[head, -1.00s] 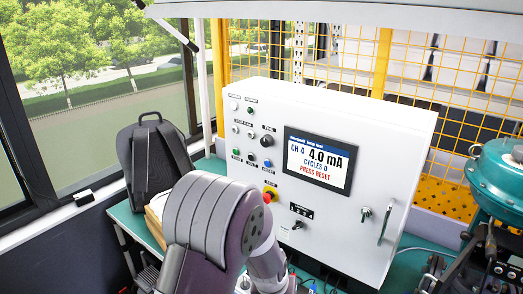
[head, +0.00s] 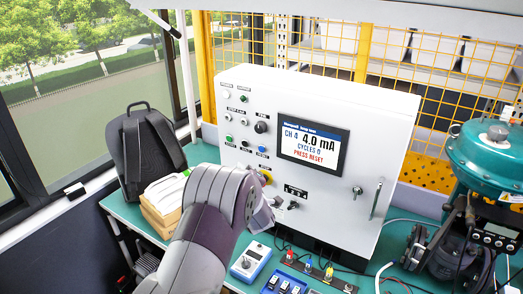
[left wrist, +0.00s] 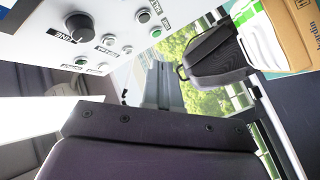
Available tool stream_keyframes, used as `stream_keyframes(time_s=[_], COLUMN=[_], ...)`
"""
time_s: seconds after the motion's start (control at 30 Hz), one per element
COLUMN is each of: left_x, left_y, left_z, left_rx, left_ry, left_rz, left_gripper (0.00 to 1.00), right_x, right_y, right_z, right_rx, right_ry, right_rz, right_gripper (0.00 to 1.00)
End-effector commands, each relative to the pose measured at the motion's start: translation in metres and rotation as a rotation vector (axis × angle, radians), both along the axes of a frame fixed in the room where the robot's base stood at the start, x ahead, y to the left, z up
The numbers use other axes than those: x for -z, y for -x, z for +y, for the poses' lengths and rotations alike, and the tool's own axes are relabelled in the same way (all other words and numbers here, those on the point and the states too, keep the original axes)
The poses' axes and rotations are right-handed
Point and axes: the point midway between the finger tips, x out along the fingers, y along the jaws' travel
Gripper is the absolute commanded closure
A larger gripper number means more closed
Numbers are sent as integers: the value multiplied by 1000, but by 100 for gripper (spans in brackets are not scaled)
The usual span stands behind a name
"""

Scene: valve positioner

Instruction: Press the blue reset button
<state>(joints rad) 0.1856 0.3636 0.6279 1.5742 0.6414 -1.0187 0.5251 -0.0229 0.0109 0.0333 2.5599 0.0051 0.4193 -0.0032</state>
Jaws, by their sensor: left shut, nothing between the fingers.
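The box's screen (head: 311,146) reads CH 4, 4.0 mA, CYCLES 0, PRESS RESET. My left gripper (head: 277,203) is shut and empty, below the blue button by the lower panel; my wrist hides part of it. Its contact with the panel cannot be told. In the left wrist view, a black knob (left wrist: 78,26) and several small buttons show close by; the blue button cannot be made out there.
A backpack (head: 143,150) stands left, a teal valve actuator (head: 490,160) right.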

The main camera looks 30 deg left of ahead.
Motion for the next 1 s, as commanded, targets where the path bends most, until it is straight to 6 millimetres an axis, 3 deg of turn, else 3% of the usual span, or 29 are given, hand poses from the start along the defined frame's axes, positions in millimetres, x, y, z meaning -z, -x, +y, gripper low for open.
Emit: stream_keyframes(time_s=[0.3, 0.7, 0.8, 1.0], left_x=[0, -1, 2, 1], left_y=[-6, -61, -73, -86], left_z=[-1, -6, -6, -7], left_rx=[1, 3, 2, 2], left_ry=[0, -1, 0, 0], left_rz=[3, 2, 3, 4], left_gripper=[100, 100, 100, 100], right_x=[-2, -14, -9, -7], right_y=[0, 0, 0, 0], right_z=[0, 0, 0, 0], right_rx=[0, 0, 0, 0], right_ry=[0, 0, 0, 0], right_rz=[0, 0, 0, 0], right_gripper=[28, 28, 28, 28])
